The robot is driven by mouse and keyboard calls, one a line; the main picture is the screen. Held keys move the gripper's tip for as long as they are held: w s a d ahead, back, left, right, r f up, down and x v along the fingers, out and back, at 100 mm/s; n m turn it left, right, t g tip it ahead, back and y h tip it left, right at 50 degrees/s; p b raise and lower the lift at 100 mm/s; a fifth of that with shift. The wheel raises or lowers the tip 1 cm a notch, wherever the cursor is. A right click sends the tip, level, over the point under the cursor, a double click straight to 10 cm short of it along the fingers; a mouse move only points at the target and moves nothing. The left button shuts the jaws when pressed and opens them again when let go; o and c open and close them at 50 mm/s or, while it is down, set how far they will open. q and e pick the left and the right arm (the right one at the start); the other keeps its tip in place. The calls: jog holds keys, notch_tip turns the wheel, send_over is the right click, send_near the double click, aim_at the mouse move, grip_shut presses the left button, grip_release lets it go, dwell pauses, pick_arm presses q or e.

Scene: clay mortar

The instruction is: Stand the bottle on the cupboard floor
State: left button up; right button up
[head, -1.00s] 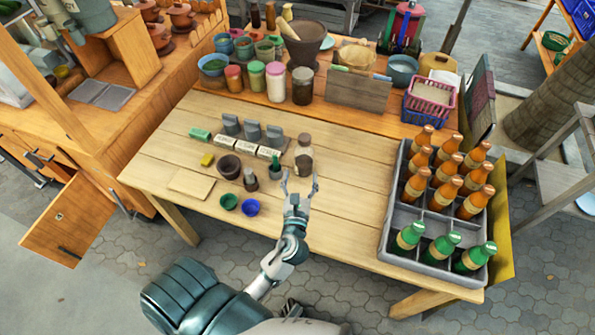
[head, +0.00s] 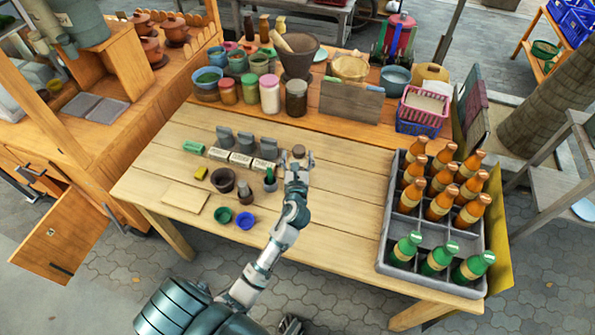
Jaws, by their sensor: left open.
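A small clear bottle with a brown stopper (head: 298,151) stands on the wooden table. My left gripper (head: 297,162) is at the bottle with its fingers open, and it hides most of the bottle's body. I cannot tell whether the fingers touch it. The orange wooden cupboard (head: 150,150) stands at the left with its door (head: 62,230) swung open. Its inside floor cannot be made out from here. My right gripper is not in view.
Small bowls, grey blocks and a mortar (head: 222,180) lie left of the gripper. Jars and a large mortar (head: 298,62) stand at the back. A crate (head: 385,250) of orange and green bottles fills the right end. The table between gripper and crate is clear.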

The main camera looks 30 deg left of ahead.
pick_arm(q)
jog(key=shift+w+a, duration=0.15)
jog(key=shift+w, duration=1.1)
jog(key=shift+s+r, duration=0.1)
jog(key=shift+a, duration=0.1)
jog(key=c, duration=0.3)
jog(key=shift+a, duration=0.3)
grip_shut()
jog(key=shift+d, duration=0.15)
